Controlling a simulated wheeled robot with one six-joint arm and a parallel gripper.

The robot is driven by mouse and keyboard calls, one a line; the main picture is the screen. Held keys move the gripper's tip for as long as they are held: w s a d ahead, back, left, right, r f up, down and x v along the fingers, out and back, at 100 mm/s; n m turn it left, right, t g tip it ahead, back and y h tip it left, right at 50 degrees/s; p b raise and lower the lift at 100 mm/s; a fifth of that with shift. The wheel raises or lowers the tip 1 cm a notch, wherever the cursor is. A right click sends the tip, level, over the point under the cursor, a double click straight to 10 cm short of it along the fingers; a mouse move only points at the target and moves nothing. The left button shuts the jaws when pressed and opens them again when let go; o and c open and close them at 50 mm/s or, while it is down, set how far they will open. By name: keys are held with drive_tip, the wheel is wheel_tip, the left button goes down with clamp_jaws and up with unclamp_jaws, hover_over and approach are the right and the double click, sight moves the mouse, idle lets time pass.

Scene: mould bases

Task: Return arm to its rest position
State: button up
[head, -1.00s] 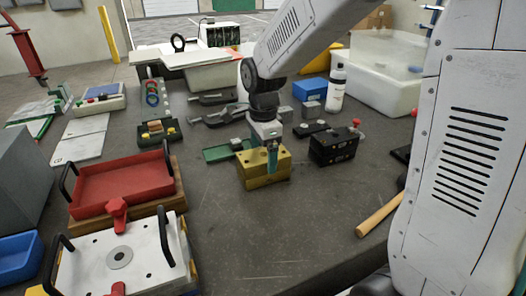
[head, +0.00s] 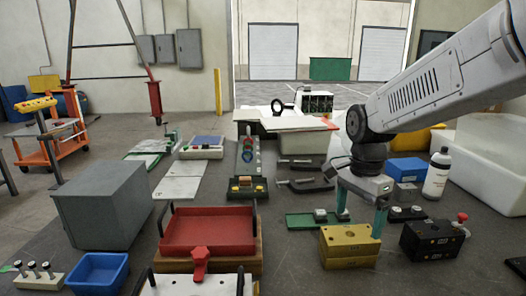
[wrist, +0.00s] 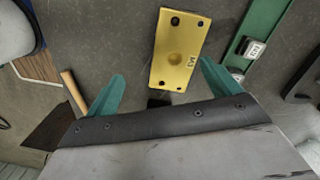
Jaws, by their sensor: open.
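My gripper (head: 361,213) has two teal fingers spread apart, with nothing between them. In the head view it hangs just above and behind the yellow mould base (head: 349,255), which sits flat on the dark bench. One finger overlaps the block's top right corner in the picture. In the wrist view my gripper (wrist: 161,74) is open, and the yellow mould base (wrist: 176,58) lies below and beyond the fingertips, apart from them. My arm reaches in from the right and is bent downward at the wrist.
A black block (head: 428,241) with a red knob stands to the right. A green tray (head: 303,221) lies behind the yellow block. A white bottle (head: 437,176) and blue box (head: 408,169) stand back right. A red tray (head: 207,232) is at left. A wooden handle (wrist: 73,92) lies nearby.

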drive_tip(key=s+d+r+n+t, duration=0.1)
drive_tip(key=s+n, duration=0.5)
drive_tip(key=s, duration=0.5)
drive_tip(key=s+d+r+n+t, duration=0.1)
drive_tip(key=s+d+r+n, duration=0.1)
drive_tip(key=s+n, duration=0.5)
drive_tip(key=s, duration=0.5)
drive_tip(key=shift+r, duration=0.25)
drive_tip(key=shift+d, duration=0.1)
